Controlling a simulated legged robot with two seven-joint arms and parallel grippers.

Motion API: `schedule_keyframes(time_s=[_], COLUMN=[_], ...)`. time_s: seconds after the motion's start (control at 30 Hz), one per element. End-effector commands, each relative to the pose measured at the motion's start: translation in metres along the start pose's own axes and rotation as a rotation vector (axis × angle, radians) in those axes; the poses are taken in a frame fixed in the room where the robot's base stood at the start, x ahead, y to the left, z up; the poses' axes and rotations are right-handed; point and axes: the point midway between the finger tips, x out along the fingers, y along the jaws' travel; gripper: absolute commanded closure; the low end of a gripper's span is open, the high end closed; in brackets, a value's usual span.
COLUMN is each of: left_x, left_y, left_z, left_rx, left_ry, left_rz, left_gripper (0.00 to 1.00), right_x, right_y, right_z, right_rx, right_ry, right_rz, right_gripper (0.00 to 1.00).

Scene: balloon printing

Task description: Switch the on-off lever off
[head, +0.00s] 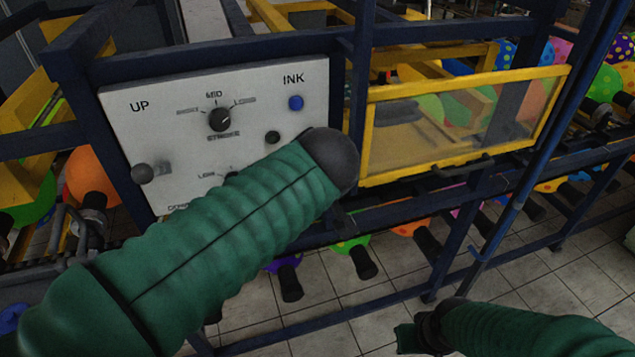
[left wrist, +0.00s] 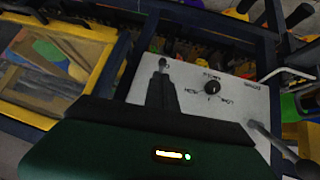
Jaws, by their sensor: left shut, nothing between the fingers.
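The white control panel (head: 215,80) is left of centre in the head view. My left forearm and its black end cover its lower right part and hide my left gripper there. In the left wrist view the panel (left wrist: 232,100) appears turned over. My left gripper (left wrist: 161,80) is shut and empty, its tip at a small grey-tipped lever (left wrist: 162,64) near the panel's edge, likely the on-off lever. I cannot tell whether they touch or which way the lever is set. My right gripper (head: 428,330) is low in the head view; its fingers are unclear.
The panel has a stroke knob (head: 219,119), a blue ink button (head: 296,103) and a grey ball lever (head: 142,173) between UP and DOWN. A yellow-framed window (head: 465,120) stands to the right. Blue frame bars surround the panel.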

Motion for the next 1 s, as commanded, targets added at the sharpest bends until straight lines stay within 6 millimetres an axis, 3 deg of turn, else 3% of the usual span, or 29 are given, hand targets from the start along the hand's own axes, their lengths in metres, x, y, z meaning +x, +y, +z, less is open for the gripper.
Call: schedule_keyframes(time_s=[0.23, 0.73, 0.87, 0.97, 1.0], left_x=[-0.037, -0.038, -0.013, 0.032, 0.050], left_y=[0.004, 0.002, -0.019, -0.061, -0.084], left_z=[0.007, 0.008, 0.026, 0.066, 0.088], left_rx=[0.001, 0.002, 0.050, 0.133, 0.166], left_ry=[0.004, 0.000, -0.056, -0.170, -0.226], left_rz=[0.001, -0.002, -0.024, -0.048, -0.053], left_gripper=[1.00, 1.00, 1.00, 1.00, 1.00], right_x=[0.006, 0.006, 0.006, 0.006, 0.006], right_y=[0.000, 0.000, 0.000, 0.000, 0.000], right_z=[0.001, 0.001, 0.001, 0.001, 0.001], right_rx=[-0.001, 0.000, -0.001, -0.001, -0.001], right_ry=[0.001, 0.000, 0.000, 0.000, 0.000], right_rz=[0.000, 0.000, 0.000, 0.000, 0.000], right_gripper=[1.00, 1.00, 1.00, 1.00, 1.00])
